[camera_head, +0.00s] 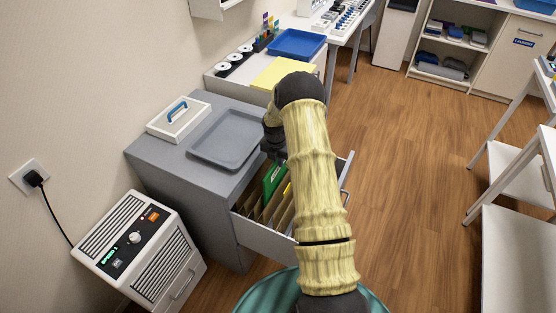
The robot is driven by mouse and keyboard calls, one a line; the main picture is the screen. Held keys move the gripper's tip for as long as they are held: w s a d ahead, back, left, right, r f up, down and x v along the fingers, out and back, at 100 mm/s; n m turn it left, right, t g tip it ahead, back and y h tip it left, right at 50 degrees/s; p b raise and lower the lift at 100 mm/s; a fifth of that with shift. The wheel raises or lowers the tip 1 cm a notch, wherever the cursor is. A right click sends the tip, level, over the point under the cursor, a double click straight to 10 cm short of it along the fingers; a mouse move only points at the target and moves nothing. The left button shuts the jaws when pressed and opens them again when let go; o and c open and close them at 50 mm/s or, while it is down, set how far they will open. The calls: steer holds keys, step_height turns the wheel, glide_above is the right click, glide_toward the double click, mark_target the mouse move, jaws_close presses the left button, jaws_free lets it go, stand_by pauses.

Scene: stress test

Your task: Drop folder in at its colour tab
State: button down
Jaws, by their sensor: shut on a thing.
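A green folder (273,181) stands in the open drawer (272,240) of the grey cabinet (160,160), among several brown dividers (250,203). My gripper (277,158) is above the drawer, at the folder's upper end, and is shut on the folder. The fingertips are small and dark here, and my pale yellow arm hides part of the drawer's right side. A little yellow (287,191) shows among the dividers next to my arm. I cannot tell how deep the folder sits or which tab is at its place.
A grey tray (226,138) and a white box with a blue handle (178,117) lie on the cabinet top. A white appliance (140,250) stands at its left. Yellow sheets (284,73) and a blue tray (297,44) lie behind.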

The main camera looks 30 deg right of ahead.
mark_target(278, 172)
steer(key=shift+f+b, duration=0.45)
steer(key=shift+f, duration=0.55)
steer(key=shift+f+b, duration=0.35)
steer(key=shift+f, duration=0.35)
steer(key=shift+f+b, duration=0.4)
steer(key=shift+f, duration=0.3)
steer(key=shift+f+b, duration=0.55)
steer(key=shift+f, duration=0.5)
steer(key=c, duration=1.4)
jaws_free()
steer(key=shift+c, duration=0.2)
